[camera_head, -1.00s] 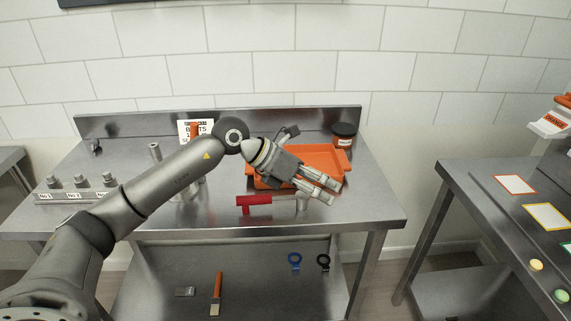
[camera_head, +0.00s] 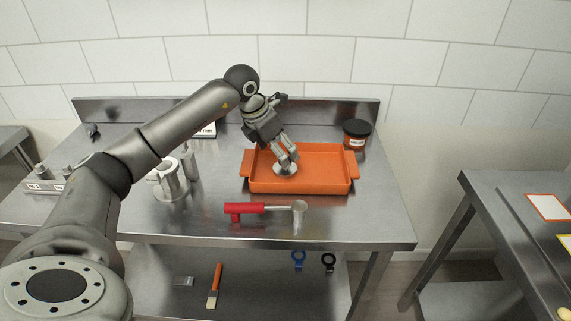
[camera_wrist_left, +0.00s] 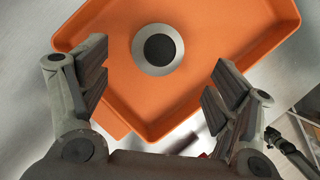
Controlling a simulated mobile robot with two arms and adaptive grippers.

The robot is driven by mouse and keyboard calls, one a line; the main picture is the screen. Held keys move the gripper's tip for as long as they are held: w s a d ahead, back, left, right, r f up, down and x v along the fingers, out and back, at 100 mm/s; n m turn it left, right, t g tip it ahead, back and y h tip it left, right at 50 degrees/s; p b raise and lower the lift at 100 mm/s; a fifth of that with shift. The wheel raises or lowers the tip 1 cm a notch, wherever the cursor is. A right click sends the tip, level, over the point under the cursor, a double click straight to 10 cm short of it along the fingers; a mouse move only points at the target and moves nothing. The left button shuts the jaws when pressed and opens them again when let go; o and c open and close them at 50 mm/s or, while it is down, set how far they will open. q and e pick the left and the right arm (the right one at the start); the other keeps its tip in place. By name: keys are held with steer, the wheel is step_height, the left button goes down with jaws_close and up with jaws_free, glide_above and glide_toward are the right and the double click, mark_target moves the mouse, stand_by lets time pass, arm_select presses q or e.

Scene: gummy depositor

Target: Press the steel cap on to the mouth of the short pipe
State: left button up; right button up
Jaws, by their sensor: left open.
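The steel cap (camera_head: 284,171), a round disc with a dark centre in the left wrist view (camera_wrist_left: 157,50), lies in the orange tray (camera_head: 262,184). My left gripper (camera_head: 288,158) points down over the tray, its fingertips close to the cap in the head view. In the left wrist view the open fingers (camera_wrist_left: 158,66) stand wide apart with the cap between and beyond them; I see no contact. Steel cylindrical parts (camera_head: 172,182) stand left of the tray, partly behind my arm; I cannot tell which is the short pipe. My right gripper is out of view.
A brush (camera_head: 215,286) and rings (camera_head: 299,260) are on the lower shelf. The table's right front is clear.

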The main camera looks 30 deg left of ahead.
arm_select(q)
steer(key=shift+w+f, duration=0.2)
steer(key=shift+f, duration=0.1)
steer(key=p+x, duration=0.1)
steer(key=x, duration=0.3)
steer(key=shift+w+f+p, duration=0.15)
steer(key=shift+p, duration=0.15)
steer(key=shift+w+d+f, duration=0.1)
steer(key=shift+w+f, duration=0.05)
steer(key=shift+f, duration=0.3)
steer(key=shift+c, duration=0.3)
steer(key=c, duration=1.1)
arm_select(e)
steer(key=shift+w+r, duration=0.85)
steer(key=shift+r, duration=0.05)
